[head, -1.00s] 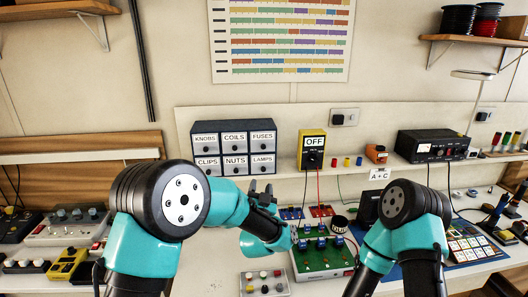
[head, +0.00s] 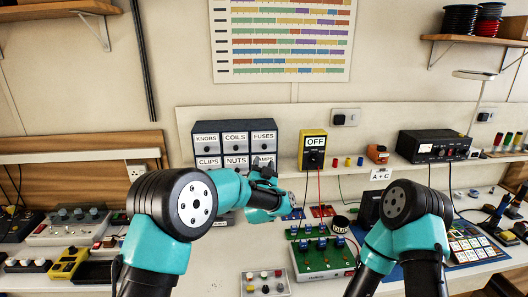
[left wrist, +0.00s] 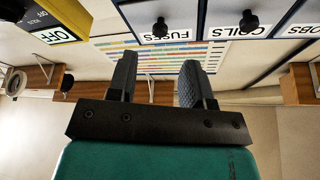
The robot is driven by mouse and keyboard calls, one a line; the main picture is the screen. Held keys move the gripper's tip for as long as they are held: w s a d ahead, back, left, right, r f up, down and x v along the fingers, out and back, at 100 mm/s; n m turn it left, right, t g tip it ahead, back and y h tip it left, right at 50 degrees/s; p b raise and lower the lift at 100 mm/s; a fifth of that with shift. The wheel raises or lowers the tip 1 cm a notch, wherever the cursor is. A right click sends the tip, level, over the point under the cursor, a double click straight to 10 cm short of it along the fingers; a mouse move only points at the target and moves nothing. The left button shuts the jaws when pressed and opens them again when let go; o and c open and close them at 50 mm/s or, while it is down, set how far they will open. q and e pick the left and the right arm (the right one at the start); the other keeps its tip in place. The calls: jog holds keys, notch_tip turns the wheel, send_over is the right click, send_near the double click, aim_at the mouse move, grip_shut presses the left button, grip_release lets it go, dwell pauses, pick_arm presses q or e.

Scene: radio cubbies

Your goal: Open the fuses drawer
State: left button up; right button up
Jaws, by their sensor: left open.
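The fuses drawer (head: 263,138) is the top right drawer of a small dark cabinet with white labels, and it looks shut. In the left wrist view, which is upside down, its label and dark knob (left wrist: 160,27) show at the top. My left gripper (head: 263,163) is in front of the lamps drawer, just below the fuses drawer, and partly hides the lamps label. In the left wrist view my left gripper (left wrist: 158,75) is open and empty, its fingers apart from the knob. My right arm shows in the head view, but its gripper does not.
The coils drawer (head: 235,138) is beside the fuses drawer. A green board (head: 322,258) and a grey knob box (head: 265,284) lie on the bench below.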

aim_at(264, 148)
pick_arm(q)
jog(key=shift+x, duration=3.6)
jog(key=shift+c, duration=0.3)
grip_shut()
